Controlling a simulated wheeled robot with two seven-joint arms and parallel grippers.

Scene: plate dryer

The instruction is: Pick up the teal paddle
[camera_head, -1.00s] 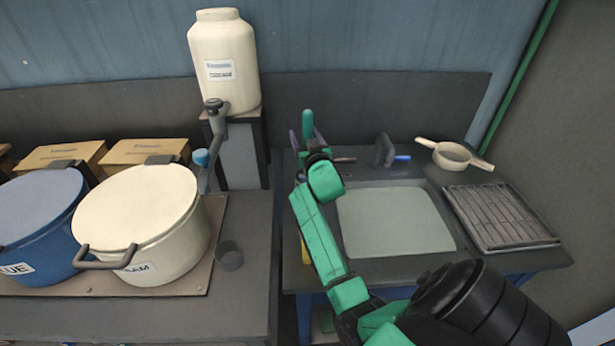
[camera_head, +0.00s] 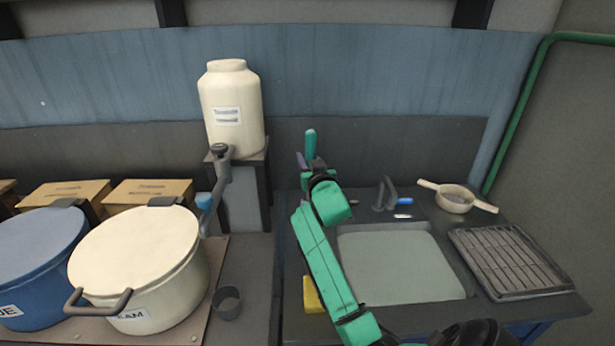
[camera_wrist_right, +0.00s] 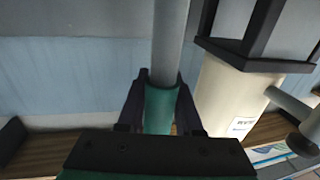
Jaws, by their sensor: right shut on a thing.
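The teal paddle's upright teal part (camera_head: 310,143) shows beyond my right wrist, left of the basin, in the head view. My right gripper (camera_head: 307,166) is mostly hidden behind its own green wrist there. In the right wrist view the dark fingers of the gripper (camera_wrist_right: 161,100) are shut on the teal handle (camera_wrist_right: 160,108). A grey shaft (camera_wrist_right: 170,45) runs from the handle to the picture's top edge. The paddle's far end is out of view. My left gripper is not in view.
A cream jug (camera_head: 232,110) stands on a dark stand, left of the paddle. A cream pot (camera_head: 140,260) and blue pot (camera_head: 35,260) stand at left. The basin (camera_head: 400,265), rack (camera_head: 510,260), tap (camera_head: 384,194) and strainer (camera_head: 456,199) are on the right.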

